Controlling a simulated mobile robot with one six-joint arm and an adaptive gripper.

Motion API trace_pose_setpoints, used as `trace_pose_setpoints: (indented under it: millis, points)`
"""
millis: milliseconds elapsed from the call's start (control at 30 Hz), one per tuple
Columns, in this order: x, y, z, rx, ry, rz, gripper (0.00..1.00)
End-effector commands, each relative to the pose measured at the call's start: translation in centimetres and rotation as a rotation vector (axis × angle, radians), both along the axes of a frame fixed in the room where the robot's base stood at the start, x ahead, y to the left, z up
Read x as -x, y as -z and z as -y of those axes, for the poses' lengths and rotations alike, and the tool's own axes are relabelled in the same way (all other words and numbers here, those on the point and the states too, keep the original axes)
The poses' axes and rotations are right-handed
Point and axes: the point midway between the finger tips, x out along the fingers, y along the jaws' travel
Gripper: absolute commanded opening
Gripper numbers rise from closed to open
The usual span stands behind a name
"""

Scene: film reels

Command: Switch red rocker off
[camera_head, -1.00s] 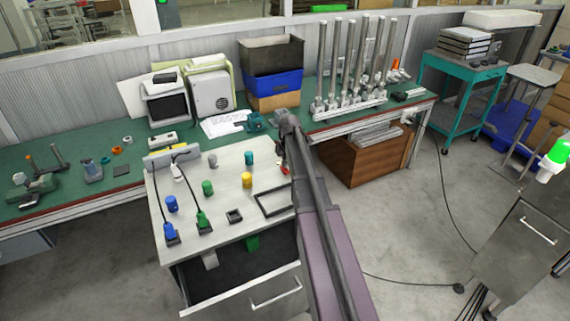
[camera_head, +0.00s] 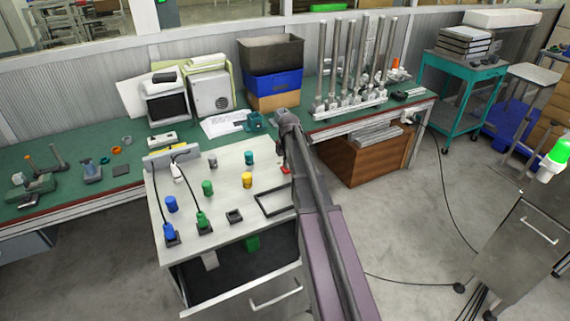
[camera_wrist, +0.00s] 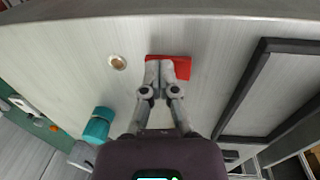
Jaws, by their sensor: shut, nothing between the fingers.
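The red rocker (camera_wrist: 183,67) is on the pale panel top, and in the wrist view the fingertips partly cover it. Only a small red part of the rocker (camera_head: 286,170) shows in the head view, beside the end of my arm. My gripper (camera_wrist: 160,63) is shut and empty, with its fingertips over the rocker's middle-left part. I cannot tell whether the tips touch it or which way the rocker is tilted.
A brass round fitting (camera_wrist: 118,62) and a teal knob (camera_wrist: 98,126) are left of the rocker in the wrist view. A black frame (camera_wrist: 262,85) lies to the right. Blue (camera_head: 171,204) and green (camera_head: 207,187) knobs stand farther left. A drawer (camera_head: 270,296) is open below.

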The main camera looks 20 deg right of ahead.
Motion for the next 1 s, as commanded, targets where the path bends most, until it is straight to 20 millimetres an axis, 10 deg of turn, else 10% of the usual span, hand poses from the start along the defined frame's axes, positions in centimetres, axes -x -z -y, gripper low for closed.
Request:
trace_pose_setpoints:
  millis: [1000]
  points:
    - [1.30,-0.82,-0.30,-0.002,-0.004,-0.002,0.00]
